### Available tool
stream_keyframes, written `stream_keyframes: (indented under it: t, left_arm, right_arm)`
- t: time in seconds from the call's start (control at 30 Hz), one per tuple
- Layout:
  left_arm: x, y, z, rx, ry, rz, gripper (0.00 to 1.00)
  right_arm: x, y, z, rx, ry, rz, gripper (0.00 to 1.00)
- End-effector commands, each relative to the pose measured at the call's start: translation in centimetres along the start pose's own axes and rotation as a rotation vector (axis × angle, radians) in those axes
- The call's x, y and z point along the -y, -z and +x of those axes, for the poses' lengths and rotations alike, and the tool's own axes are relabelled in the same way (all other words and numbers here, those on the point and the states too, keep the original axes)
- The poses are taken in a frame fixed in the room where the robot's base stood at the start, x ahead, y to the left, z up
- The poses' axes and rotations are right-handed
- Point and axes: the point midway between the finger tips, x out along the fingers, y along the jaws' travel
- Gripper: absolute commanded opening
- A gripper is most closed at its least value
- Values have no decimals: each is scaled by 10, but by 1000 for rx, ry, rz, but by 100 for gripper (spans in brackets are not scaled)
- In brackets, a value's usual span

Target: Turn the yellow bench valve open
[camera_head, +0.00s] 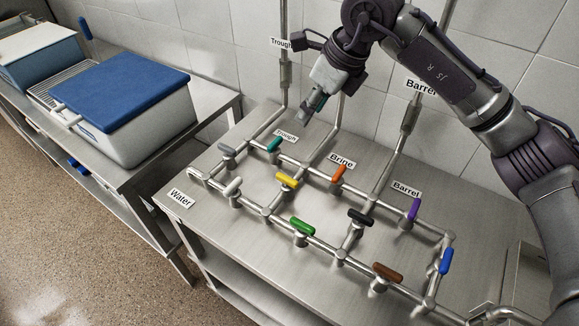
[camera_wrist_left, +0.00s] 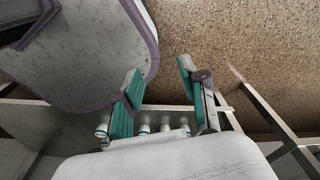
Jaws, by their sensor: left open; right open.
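The yellow bench valve (camera_head: 288,180) is a short yellow lever on a branch pipe in the middle of the pipework on the steel bench. Its lever appears to lie across its pipe. My right gripper (camera_head: 313,107) hangs above the back of the bench, above and slightly right of the yellow valve and clear of it. Its jaws are open and nothing shows in them. My left gripper (camera_wrist_left: 160,72) shows only in the left wrist view. Its teal-padded fingers are apart with nothing held, over the speckled floor and away from the valves.
Other levers crowd around: teal (camera_head: 274,145), white (camera_head: 233,187), green (camera_head: 302,226), orange (camera_head: 339,174) and black (camera_head: 361,217). Upright pipes (camera_head: 284,75) rise behind. A blue-lidded container (camera_head: 120,88) stands on the left bench. The bench's front-left surface (camera_head: 200,225) is bare.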

Motion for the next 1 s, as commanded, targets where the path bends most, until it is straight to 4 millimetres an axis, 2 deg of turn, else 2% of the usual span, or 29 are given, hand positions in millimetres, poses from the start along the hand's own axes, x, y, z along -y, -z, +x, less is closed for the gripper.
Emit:
stream_keyframes:
  t: [0.03,0.27,0.43,0.73,0.9,1.0]
  left_arm:
    - [0,-2,8,2,0,0,43]
    - [-1,-7,27,7,-1,0,43]
    - [-2,-15,52,16,-2,0,43]
    - [-1,-10,95,4,0,0,43]
    - [-1,-9,94,1,0,0,43]
    - [-1,-8,90,0,0,1,43]
  right_arm:
    - [0,3,8,-1,-1,0,43]
    - [0,11,26,-1,-1,0,43]
    - [0,21,50,-1,-1,0,43]
    - [0,37,88,-1,0,0,43]
    - [0,37,94,-1,-2,0,43]
    - [-1,36,105,-3,-3,0,43]
